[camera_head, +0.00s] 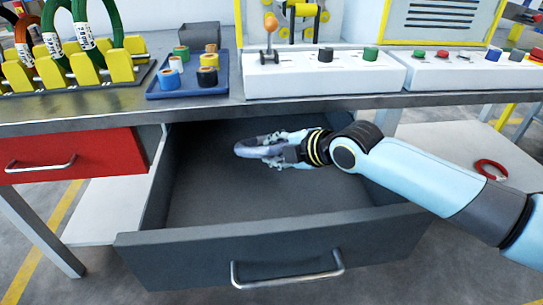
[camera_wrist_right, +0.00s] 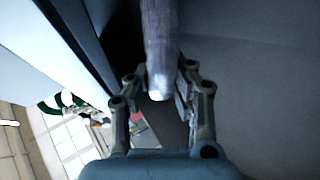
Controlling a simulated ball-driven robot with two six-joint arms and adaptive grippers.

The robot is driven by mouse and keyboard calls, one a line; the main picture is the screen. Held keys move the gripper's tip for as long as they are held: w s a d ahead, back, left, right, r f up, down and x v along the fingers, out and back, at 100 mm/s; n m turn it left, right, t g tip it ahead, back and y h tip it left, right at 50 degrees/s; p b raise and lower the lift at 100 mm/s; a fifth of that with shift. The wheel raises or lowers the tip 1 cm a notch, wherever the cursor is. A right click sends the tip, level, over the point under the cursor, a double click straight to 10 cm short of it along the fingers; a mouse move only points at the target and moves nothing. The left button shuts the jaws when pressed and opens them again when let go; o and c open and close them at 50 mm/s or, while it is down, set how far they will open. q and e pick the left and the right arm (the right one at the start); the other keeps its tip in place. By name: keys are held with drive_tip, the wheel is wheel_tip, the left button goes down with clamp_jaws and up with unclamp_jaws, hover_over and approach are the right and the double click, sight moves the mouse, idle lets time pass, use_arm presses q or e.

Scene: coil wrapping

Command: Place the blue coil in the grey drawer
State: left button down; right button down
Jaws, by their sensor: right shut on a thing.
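The grey drawer (camera_head: 290,238) is pulled open under the workbench, its inside dark and empty apart from my gripper and what it holds. My right gripper (camera_head: 272,148) reaches in from the right over the drawer's inside. My left gripper is not in view.
A red drawer (camera_head: 95,148) is beside it at the left. On the bench (camera_head: 190,105) stand a blue tray (camera_head: 222,85) of tape rolls, a rack of green coils and white button boxes (camera_head: 320,75). A red ring (camera_head: 490,169) lies on the right shelf.

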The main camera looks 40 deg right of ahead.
drive_tip(key=shift+w+f, duration=0.55)
drive_tip(key=shift+f+b, duration=0.25)
drive_tip(key=shift+b, duration=0.05)
drive_tip(key=c, duration=1.2)
unclamp_jaws()
drive_tip(key=shift+s+r+p, duration=0.25)
drive_tip(key=shift+r+p, duration=0.1)
drive_tip(key=shift+r, duration=0.05)
drive_tip(key=p+v, duration=0.4)
drive_tip(key=v, duration=0.7)
drive_tip(key=shift+s, duration=0.25)
